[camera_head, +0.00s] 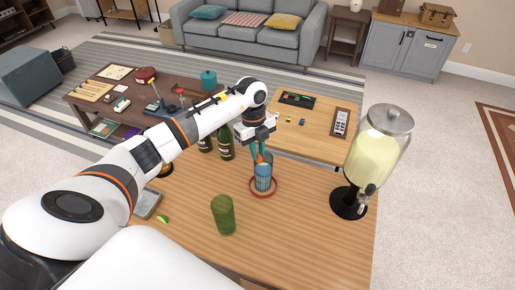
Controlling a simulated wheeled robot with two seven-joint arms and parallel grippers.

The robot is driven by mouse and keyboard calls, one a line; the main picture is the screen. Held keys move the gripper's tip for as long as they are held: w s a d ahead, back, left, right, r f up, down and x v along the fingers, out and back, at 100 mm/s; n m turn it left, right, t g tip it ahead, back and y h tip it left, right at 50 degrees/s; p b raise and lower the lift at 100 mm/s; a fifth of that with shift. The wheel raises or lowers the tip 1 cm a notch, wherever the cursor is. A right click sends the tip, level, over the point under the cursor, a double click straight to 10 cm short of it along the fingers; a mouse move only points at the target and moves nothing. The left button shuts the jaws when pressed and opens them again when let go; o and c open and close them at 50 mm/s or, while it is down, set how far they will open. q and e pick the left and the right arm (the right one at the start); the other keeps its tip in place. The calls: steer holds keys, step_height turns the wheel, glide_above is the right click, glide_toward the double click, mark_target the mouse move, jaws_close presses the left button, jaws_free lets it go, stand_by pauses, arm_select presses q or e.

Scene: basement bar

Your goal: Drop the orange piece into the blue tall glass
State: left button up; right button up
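The blue tall glass (263,182) stands upright on the wooden bar top, within a red ring (275,191). My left gripper (260,153) points down directly above the glass, with its fingertips close to the rim. The orange piece (260,158) shows as a small orange patch between the fingertips, at the mouth of the glass. The fingers appear closed on it, though the contact is too small to see clearly. My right gripper is not in view.
A green tumbler (223,215) stands in front of the glass. Dark bottles (226,143) stand behind, to the left. A drink dispenser (374,155) with a black base is at right. A green wedge (162,219) lies at left. The bar's right front is clear.

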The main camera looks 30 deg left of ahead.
arm_select(q)
steer(key=o, duration=0.4)
steer(key=r+b, duration=0.1)
steer(key=r, duration=0.3)
steer(key=a+r+b, duration=0.1)
steer(key=r, duration=0.3)
steer(key=r+b, duration=0.1)
steer(key=r, duration=0.3)
steer(key=shift+w+a, duration=0.35)
steer(key=shift+f, duration=0.1)
